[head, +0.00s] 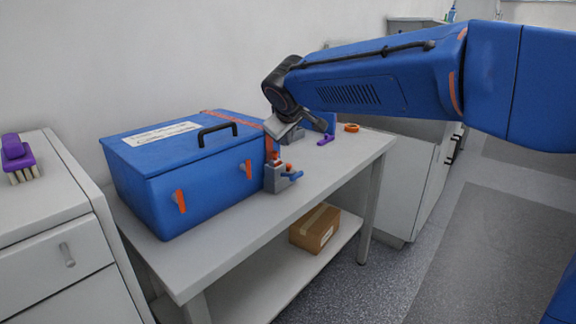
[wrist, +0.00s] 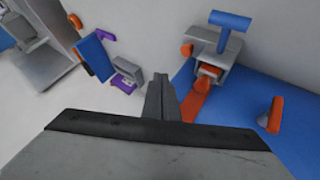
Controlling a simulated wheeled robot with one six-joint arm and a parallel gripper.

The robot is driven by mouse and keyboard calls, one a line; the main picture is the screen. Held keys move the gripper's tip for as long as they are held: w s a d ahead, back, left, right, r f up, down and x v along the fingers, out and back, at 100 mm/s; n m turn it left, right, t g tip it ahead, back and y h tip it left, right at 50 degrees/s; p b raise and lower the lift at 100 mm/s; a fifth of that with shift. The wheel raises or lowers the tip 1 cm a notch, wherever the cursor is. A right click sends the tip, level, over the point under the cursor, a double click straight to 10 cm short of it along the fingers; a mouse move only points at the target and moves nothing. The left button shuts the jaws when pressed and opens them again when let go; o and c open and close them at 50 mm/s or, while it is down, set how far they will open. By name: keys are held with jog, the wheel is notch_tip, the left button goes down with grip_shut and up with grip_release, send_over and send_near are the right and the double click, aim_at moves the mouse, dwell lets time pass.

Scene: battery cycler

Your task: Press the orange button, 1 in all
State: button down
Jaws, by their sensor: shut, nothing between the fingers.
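A small grey device (head: 275,181) with a blue lever (head: 293,176) stands on the table beside the blue box. Two orange parts show on it in the wrist view: a block-like one (wrist: 208,70) in its front, and a rounder one (wrist: 187,49) at its side. I cannot tell for certain which is the button. My gripper (wrist: 162,84) is shut and empty, pointing down, and appears left of the device in the wrist view, with no visible contact. In the head view my gripper (head: 279,128) is above and behind the device, its tips hard to make out.
The blue box (head: 190,185), with a black handle and orange latches, fills much of the table (head: 330,165). A cardboard box (head: 315,228) sits on the lower shelf.

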jog(key=shift+f, duration=2.35)
jog(key=shift+f, duration=0.1)
jog(key=shift+f, duration=0.25)
jog(key=shift+f, duration=0.55)
dwell(1.1)
jog(key=shift+r, duration=0.95)
notch_tip(320, 180, up, 5)
dwell(0.8)
